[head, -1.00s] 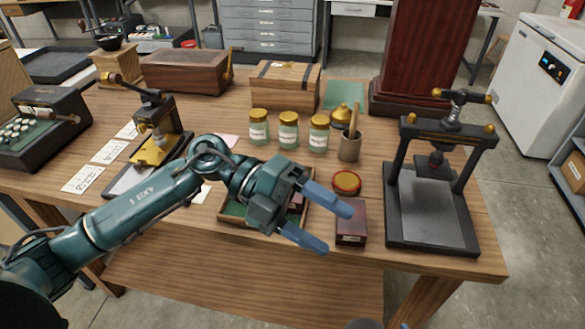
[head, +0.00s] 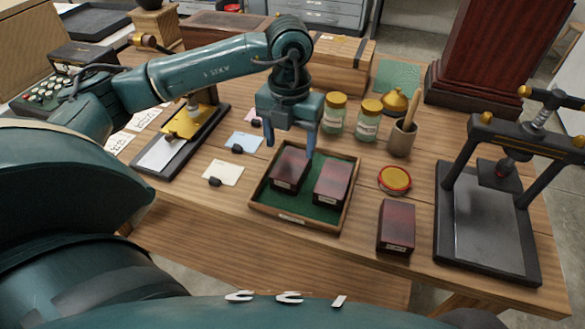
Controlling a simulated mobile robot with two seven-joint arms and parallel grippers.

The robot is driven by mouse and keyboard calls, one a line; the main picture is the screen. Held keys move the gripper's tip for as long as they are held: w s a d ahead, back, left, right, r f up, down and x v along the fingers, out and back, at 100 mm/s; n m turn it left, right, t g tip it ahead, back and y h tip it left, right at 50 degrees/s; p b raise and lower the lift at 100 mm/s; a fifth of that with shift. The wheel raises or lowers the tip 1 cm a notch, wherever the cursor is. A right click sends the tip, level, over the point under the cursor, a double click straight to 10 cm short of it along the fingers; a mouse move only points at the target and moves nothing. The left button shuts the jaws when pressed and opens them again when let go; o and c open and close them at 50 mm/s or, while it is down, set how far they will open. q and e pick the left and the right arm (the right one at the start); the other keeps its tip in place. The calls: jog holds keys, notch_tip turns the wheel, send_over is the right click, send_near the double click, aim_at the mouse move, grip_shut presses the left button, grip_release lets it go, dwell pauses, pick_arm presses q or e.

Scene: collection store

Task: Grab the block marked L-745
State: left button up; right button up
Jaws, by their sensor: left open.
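Three dark red blocks show in the head view, and I cannot read the marking L-745 on any of them. The left tray block (head: 290,168) and the right tray block (head: 332,182) lie in a green-lined wooden tray (head: 294,218). A third block (head: 396,227) lies on the bare table to the right of the tray. My left gripper (head: 291,145) points down with open fingers just above and behind the left tray block; I cannot tell whether it touches it. My right gripper is out of view.
Glass jars (head: 367,121), a cup with a pestle (head: 402,137) and a round red tin (head: 394,180) stand behind and right of the tray. A black press (head: 487,220) stands at the right. Paper slips (head: 222,173) lie left of the tray.

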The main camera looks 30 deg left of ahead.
aim_at(291, 164)
pick_arm(q)
jog(key=shift+d+f+p, duration=0.15)
jog(key=shift+f+p, duration=0.2)
jog(key=shift+f, duration=2.7)
jog(key=shift+c, duration=0.4)
jog(key=c, duration=0.7)
